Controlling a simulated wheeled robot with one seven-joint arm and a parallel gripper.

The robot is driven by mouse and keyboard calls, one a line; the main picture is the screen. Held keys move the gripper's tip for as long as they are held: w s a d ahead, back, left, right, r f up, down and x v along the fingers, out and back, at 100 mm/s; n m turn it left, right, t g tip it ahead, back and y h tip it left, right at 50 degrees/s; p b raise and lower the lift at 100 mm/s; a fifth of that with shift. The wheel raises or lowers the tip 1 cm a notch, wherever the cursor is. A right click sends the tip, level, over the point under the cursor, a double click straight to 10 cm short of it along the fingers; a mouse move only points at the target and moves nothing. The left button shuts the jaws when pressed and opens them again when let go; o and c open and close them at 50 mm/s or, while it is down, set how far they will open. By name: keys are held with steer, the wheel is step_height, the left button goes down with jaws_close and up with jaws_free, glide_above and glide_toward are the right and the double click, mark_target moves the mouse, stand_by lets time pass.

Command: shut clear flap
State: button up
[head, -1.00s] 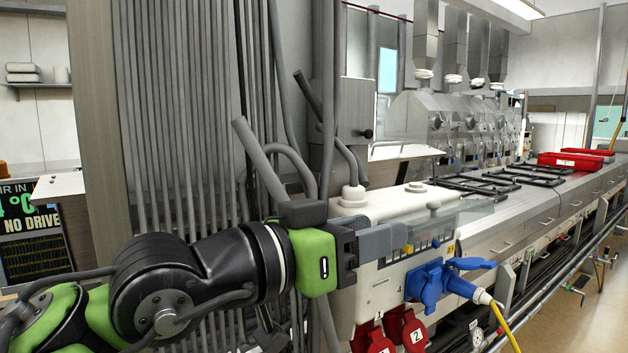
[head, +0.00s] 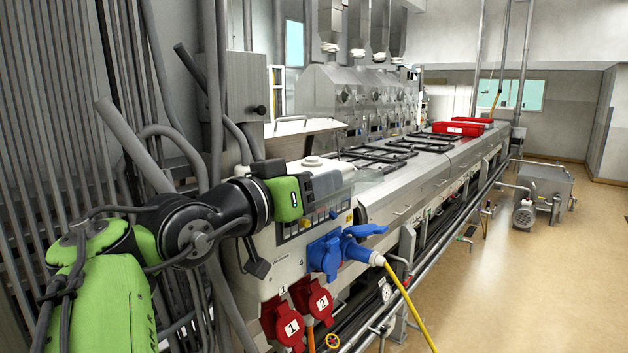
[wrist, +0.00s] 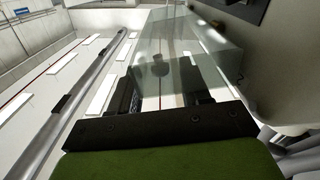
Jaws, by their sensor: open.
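The clear flap (head: 367,180) is a see-through pane at the top of the machine's near end, above the control panel (head: 322,218). It sticks out roughly level, so it stands open. My gripper (head: 334,182) is at the flap's left part, in front of the panel top, and hides part of both. In the wrist view the flap (wrist: 190,45) spreads ahead of and behind my open fingers (wrist: 158,88), with a round knob (wrist: 160,63) at it. I cannot tell whether the fingers touch the pane.
Below the panel are a blue plug and socket (head: 328,255) with a yellow cable (head: 405,300), and red numbered sockets (head: 283,325). Pipes (head: 200,110) stand close on the left. Red boxes (head: 457,128) lie far along the machine.

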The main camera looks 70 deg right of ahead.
steer(key=shift+d, duration=0.2)
steer(key=shift+a, duration=0.15)
jaws_close()
steer(key=shift+s+f+b, duration=0.1)
steer(key=shift+b, duration=0.2)
